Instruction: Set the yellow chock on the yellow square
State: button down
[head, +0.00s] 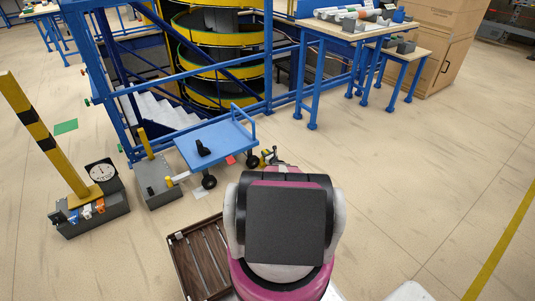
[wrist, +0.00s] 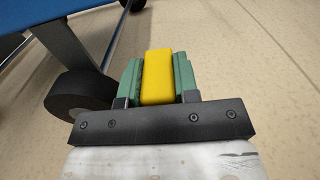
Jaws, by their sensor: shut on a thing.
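The yellow chock (wrist: 157,77) is a small yellow block between the two green-padded fingers of my gripper (wrist: 158,80) in the wrist view. The fingers are shut on its sides, and it is held over the bare floor beside a black caster wheel (wrist: 78,95). In the head view my gripper (head: 268,157) is small and partly hidden by my arm, just right of the blue cart. I cannot make out a yellow square in either view.
The blue cart (head: 215,145) carries a black object (head: 203,147). A red patch (head: 231,160) shows at its near edge. Left are a grey block with a yellow post (head: 157,182) and a striped-post base (head: 88,212). A slatted crate (head: 200,260) lies near me. Floor to the right is clear.

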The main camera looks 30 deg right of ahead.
jog(key=shift+a, duration=0.2)
jog(key=c, duration=0.8)
grip_release()
jog(key=shift+s, duration=0.1)
